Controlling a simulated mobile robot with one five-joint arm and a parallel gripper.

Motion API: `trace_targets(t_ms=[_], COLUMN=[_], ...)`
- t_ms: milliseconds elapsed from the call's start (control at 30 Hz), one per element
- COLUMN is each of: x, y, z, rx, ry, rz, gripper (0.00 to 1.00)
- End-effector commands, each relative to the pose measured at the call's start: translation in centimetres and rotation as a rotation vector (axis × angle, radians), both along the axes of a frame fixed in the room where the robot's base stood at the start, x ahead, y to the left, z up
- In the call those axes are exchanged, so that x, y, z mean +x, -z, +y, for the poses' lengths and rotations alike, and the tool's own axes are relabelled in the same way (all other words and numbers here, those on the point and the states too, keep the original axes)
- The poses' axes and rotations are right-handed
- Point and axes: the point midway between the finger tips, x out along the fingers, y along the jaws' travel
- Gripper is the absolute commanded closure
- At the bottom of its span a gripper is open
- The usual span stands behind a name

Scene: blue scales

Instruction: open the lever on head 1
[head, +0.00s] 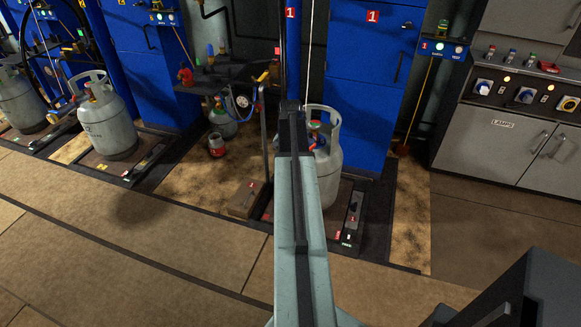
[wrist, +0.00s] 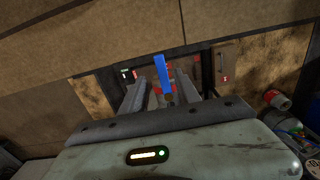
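The head 1 station is a blue cabinet (head: 368,45) marked with a red 1 in the head view. A grey gas bottle (head: 329,170) stands in front of it, partly hidden by my arm. In the wrist view a blue lever-like bar (wrist: 162,72) stands between the fingers of my gripper (wrist: 161,84), with a red part at its base. The fingers are apart, and I cannot tell whether they touch the bar. My arm hides the gripper in the head view. Whether this bar is the lever of head 1 is not certain.
A low scale platform (head: 352,222) lies under the bottle. A grey control cabinet (head: 490,140) is at right. The front floor is clear.

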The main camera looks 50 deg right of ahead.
Motion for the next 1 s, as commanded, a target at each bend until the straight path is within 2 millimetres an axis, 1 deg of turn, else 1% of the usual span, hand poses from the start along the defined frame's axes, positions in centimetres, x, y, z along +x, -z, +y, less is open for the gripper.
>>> trace_targets(t_ms=[33, 100, 200, 267, 767, 833, 867, 967, 1000], x=[0.0, 0.0, 0.0, 0.0, 0.1, 1.3, 2.2, 7.0, 9.0], y=[-2.1, -3.3, -4.5, -4.7, -4.4, -4.4, -4.4, -4.4, -4.4], z=[0.0, 0.0, -0.1, -0.1, 0.0, 1.0, 1.7, 6.3, 9.1], rx=[0.0, 0.0, -0.001, -0.001, -0.001, -0.001, -0.001, 0.0, 0.0], ry=[0.0, 0.001, 0.001, 0.001, -0.001, -0.024, -0.042, -0.144, -0.197], rz=[0.0, 0.0, 0.0, 0.0, 0.0, -0.001, -0.001, -0.001, -0.001], gripper=[0.62, 0.62, 0.62, 0.62, 0.62, 0.62, 0.62, 0.62, 0.62])
